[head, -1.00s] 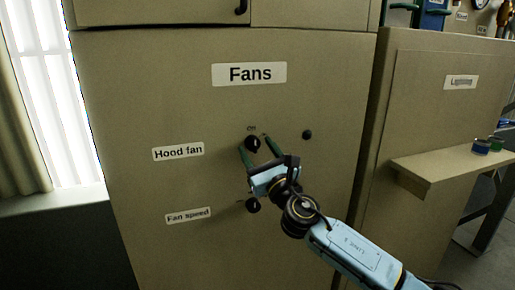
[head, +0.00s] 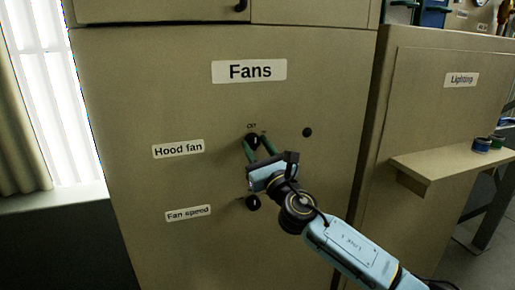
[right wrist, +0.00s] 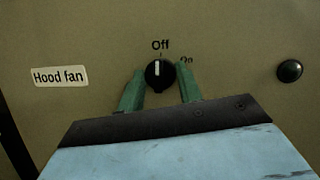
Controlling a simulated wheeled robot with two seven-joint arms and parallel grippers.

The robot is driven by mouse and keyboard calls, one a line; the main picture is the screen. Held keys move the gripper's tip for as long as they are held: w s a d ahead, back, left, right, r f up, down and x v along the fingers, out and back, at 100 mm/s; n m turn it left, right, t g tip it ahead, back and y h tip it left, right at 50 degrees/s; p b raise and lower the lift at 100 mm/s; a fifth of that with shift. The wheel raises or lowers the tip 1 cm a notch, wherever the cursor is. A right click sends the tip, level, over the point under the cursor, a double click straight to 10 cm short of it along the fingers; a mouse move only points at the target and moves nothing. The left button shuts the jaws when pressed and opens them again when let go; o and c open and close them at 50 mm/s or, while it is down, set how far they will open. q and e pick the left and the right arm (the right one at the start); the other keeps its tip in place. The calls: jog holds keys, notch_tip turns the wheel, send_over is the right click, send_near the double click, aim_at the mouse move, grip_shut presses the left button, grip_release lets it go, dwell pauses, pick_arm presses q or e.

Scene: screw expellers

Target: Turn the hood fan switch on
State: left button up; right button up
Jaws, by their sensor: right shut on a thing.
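The hood fan switch is a round black knob (head: 252,142) on the beige panel, right of the "Hood fan" label (head: 178,149). In the right wrist view the knob (right wrist: 159,74) has a white mark pointing up at "Off"; "On" is printed to its upper right, partly behind a finger. My right gripper (head: 254,140) reaches in from the lower right, its green fingers shut on the knob, one on each side. The right wrist view also shows this gripper (right wrist: 160,78) around the knob. My left gripper is not in view.
The fan speed knob (head: 253,202) is just below my right gripper, near its "Fan speed" label (head: 188,213). A small black button (head: 308,132) is to the right. A wooden shelf (head: 440,162) juts out from the lighting panel at the right.

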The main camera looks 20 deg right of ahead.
jog(key=m+h, duration=0.1)
jog(key=m, duration=0.1)
jog(key=m+b, duration=0.1)
jog(key=shift+a+f+m+t+h, duration=0.15)
jog(key=shift+m+t+h, duration=0.25)
jog(key=m+h+b, duration=0.1)
jog(key=m+h, duration=0.1)
jog(key=m, duration=0.2)
jog(key=m+h, duration=0.2)
jog(key=m, duration=0.2)
jog(key=shift+a+g+h+b, duration=0.15)
jog(key=shift+g+h+b, duration=0.15)
jog(key=shift+h, duration=0.1)
jog(key=shift+m+g+h, duration=0.3)
jog(key=shift+m+h, duration=0.2)
jog(key=shift+m, duration=0.8)
jog(key=shift+m+g+h, duration=0.3)
jog(key=shift+m+h, duration=0.2)
jog(key=shift+m, duration=0.8)
jog(key=o, duration=1)
